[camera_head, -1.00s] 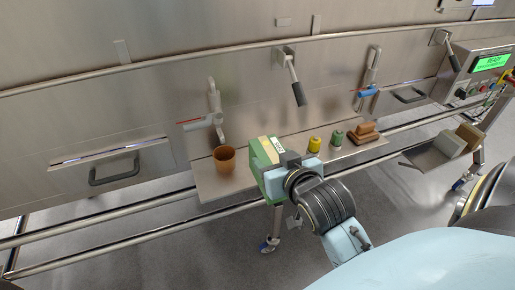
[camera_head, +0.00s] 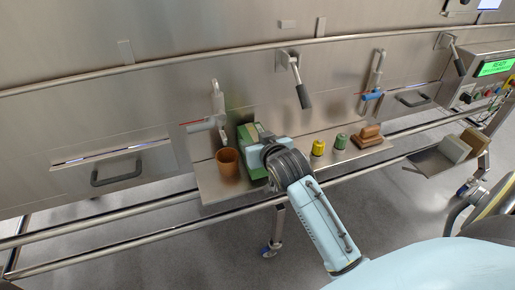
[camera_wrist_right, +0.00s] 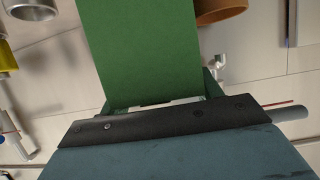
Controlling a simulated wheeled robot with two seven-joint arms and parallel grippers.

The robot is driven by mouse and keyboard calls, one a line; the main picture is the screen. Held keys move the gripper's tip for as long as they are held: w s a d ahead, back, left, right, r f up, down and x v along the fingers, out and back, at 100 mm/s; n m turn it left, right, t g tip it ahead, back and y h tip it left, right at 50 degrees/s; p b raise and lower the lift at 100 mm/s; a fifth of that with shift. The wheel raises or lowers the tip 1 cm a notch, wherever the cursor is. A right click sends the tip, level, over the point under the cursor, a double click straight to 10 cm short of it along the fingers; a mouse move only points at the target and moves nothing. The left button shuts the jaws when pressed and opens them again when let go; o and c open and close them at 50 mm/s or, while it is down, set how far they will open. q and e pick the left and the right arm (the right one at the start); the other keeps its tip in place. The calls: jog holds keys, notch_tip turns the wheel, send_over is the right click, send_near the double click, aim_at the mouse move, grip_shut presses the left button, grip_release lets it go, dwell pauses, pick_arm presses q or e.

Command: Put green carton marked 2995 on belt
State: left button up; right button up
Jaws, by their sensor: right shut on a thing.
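The green carton (camera_head: 248,135) is at the steel shelf in front of the machine wall, just right of the brown cup. My right gripper (camera_head: 262,155) is shut on it, and my wrist hides part of its near side. In the right wrist view the green carton (camera_wrist_right: 150,50) fills the top middle, between the fingers. The number on the carton cannot be read now. I cannot tell whether the carton touches the shelf. My left gripper is not in view.
The shelf (camera_head: 212,188) also holds the brown cup (camera_head: 228,165), a yellow can (camera_head: 319,146), a green can (camera_head: 341,141) and brown stacked blocks (camera_head: 367,137). A lever handle (camera_head: 303,95) hangs above. A rail runs along the front. A side tray (camera_head: 432,158) holds boxes at right.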

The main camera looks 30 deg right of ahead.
jog(key=shift+f, duration=0.75)
jog(key=shift+w+f, duration=0.25)
jog(key=shift+f, duration=0.2)
jog(key=o, duration=1.5)
jog(key=shift+r, duration=0.15)
jog(key=p+v, duration=0.1)
jog(key=v, duration=1.1)
jog(key=shift+s, duration=0.15)
